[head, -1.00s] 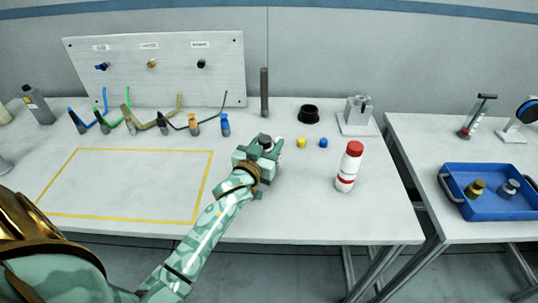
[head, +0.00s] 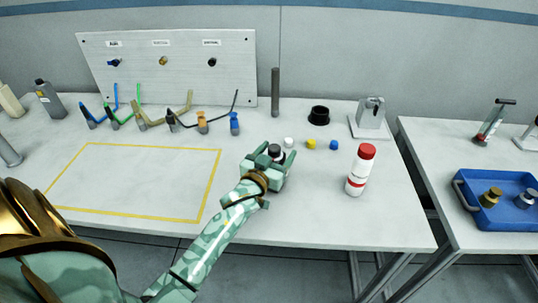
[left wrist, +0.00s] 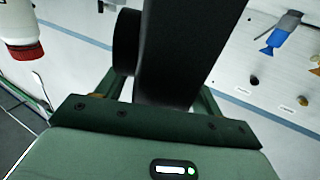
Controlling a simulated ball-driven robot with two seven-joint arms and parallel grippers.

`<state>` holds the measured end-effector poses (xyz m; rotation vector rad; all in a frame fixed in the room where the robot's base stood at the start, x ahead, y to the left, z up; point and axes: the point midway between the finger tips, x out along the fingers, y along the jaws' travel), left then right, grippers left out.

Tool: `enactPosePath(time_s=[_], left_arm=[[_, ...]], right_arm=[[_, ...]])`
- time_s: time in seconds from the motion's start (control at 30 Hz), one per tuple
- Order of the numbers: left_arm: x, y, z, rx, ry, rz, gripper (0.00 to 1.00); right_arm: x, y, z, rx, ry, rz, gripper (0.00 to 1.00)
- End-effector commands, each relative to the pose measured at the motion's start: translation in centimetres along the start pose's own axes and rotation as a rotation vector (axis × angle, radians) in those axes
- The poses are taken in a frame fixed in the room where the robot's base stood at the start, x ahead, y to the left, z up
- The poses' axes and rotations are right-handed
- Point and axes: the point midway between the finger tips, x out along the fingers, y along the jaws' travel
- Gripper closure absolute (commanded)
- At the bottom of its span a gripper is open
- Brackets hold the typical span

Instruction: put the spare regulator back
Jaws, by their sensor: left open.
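My left gripper (head: 275,156) is open over the front middle of the table. A dark, round-topped thing (head: 274,149) shows between its fingers. In the left wrist view a large dark shape (left wrist: 180,50) fills the space between the fingers; I cannot tell whether it is a regulator. A brass knob-like fitting (head: 491,197) and a silver one (head: 526,198) sit in the blue tray (head: 478,219) on the right table. Which is the spare regulator is not clear. My right gripper is not in view.
A white bottle with a red cap (head: 361,171) stands right of the gripper. Small white (head: 289,142), yellow (head: 311,144) and blue (head: 334,145) pieces lie behind it. Several hoses and a labelled panel (head: 180,86) are further back. The yellow-outlined area (head: 130,185) is empty.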

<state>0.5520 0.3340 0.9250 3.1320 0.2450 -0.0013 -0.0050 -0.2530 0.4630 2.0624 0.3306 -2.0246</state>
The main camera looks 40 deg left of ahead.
Motion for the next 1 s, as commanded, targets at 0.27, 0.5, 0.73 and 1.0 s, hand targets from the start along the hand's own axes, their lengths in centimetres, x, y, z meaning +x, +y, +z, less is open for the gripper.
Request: enactPosePath(time_s=[0.27,0.5,0.73,1.0], left_arm=[[-6.3,0.0,-0.2,-0.002,-0.003,-0.001,0.33],[-10.5,0.0,-0.1,-0.001,-0.002,-0.002,0.33],[-11.4,0.0,0.0,0.000,0.000,-0.001,0.33],[-11.4,0.0,0.0,0.000,0.000,-0.001,0.33]], right_arm=[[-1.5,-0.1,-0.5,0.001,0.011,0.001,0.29],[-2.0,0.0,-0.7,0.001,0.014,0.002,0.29],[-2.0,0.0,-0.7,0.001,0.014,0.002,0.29],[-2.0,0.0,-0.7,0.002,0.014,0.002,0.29]])
